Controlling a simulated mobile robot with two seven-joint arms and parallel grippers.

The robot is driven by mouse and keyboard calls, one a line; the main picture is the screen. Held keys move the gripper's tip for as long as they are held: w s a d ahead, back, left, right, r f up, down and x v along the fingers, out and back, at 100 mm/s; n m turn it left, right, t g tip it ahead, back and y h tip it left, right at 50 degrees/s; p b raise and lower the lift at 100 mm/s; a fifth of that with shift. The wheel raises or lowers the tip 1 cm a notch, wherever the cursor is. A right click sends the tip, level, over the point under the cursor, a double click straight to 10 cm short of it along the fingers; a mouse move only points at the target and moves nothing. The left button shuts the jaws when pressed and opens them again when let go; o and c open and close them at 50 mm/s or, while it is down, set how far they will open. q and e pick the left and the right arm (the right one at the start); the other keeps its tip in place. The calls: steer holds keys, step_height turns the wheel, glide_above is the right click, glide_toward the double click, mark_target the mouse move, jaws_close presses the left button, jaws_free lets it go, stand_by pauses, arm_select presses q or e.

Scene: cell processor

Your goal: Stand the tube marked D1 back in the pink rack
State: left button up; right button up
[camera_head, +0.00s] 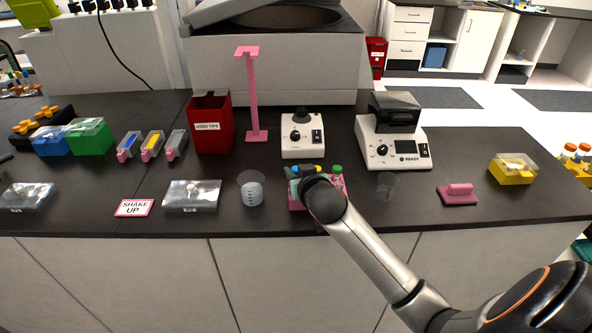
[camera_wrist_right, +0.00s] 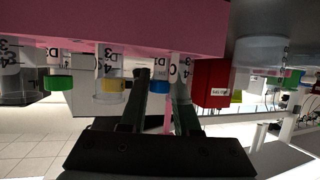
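The pink rack (camera_head: 296,204) stands near the bench's front edge in the head view, partly hidden by my right wrist. Its pink side (camera_wrist_right: 150,25) fills the top of the upside-down right wrist view. Upright tubes with a green cap (camera_wrist_right: 60,82), a yellow cap (camera_wrist_right: 110,98) and a blue cap (camera_wrist_right: 157,87) show there. A D1 mark (camera_wrist_right: 137,57) shows near the blue-capped tube; which tube bears it is unclear. My right gripper (camera_wrist_right: 161,78) reaches down over the rack, its fingers apart with the blue-capped tube between them. Whether they grip it is unclear. My left gripper is not in view.
A beaker (camera_head: 251,190) stands left of the rack and a clear cup (camera_head: 386,186) right of it. Behind are a small white device (camera_head: 302,143), a pink stand (camera_head: 254,95) and a red used-tips bin (camera_head: 212,135). Bare bench lies between the cup and the pink block (camera_head: 458,195).

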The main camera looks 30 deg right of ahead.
steer(key=o, duration=0.5)
steer(key=shift+c, duration=0.2)
steer(key=shift+r, duration=0.1)
steer(key=v, duration=1.2)
steer(key=shift+s, duration=0.25)
